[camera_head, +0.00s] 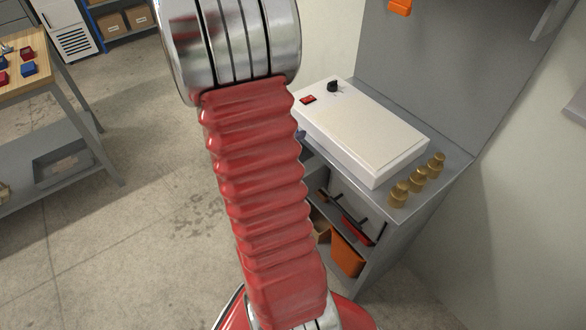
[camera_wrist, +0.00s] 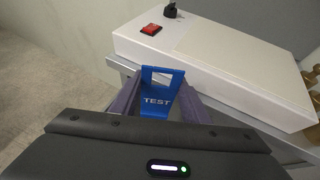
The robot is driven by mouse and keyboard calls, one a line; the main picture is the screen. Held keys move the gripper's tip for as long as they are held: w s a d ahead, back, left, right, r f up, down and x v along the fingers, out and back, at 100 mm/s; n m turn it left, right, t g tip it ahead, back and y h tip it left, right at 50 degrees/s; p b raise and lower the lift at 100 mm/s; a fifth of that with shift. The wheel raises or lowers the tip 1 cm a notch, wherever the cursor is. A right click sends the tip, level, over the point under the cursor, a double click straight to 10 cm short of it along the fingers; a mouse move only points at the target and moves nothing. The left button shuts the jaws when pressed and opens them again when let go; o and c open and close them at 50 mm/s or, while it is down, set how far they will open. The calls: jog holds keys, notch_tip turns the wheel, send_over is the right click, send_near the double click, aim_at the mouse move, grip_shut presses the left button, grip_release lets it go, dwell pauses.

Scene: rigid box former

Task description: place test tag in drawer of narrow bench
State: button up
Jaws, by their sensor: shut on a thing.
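In the wrist view my gripper (camera_wrist: 158,100) is shut on the blue test tag (camera_wrist: 160,80), which has a cut-out near its top and the word TEST in white. The tag is between the two dark fingers, in front of the bench edge and the white box. The narrow bench (camera_head: 450,165) is grey and stands at the right in the head view. Its drawer cannot be made out clearly in either view; my arm covers the bench's left part.
A white box (camera_head: 365,130) with a red switch and black knob lies on the bench, beside several brass pieces (camera_head: 418,180). Below are a black bar (camera_head: 345,215) and an orange bin (camera_head: 347,256). A wooden-topped table (camera_head: 30,80) stands left. Floor between is clear.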

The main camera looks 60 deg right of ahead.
notch_tip(320, 180, down, 13)
jog(key=shift+f, duration=0.2)
dwell(0.6)
jog(key=x, duration=0.4)
jog(key=shift+d+r, duration=0.2)
jog(key=shift+r, duration=0.05)
dwell(0.4)
jog(key=o, duration=1.3)
jog(key=shift+f, duration=0.1)
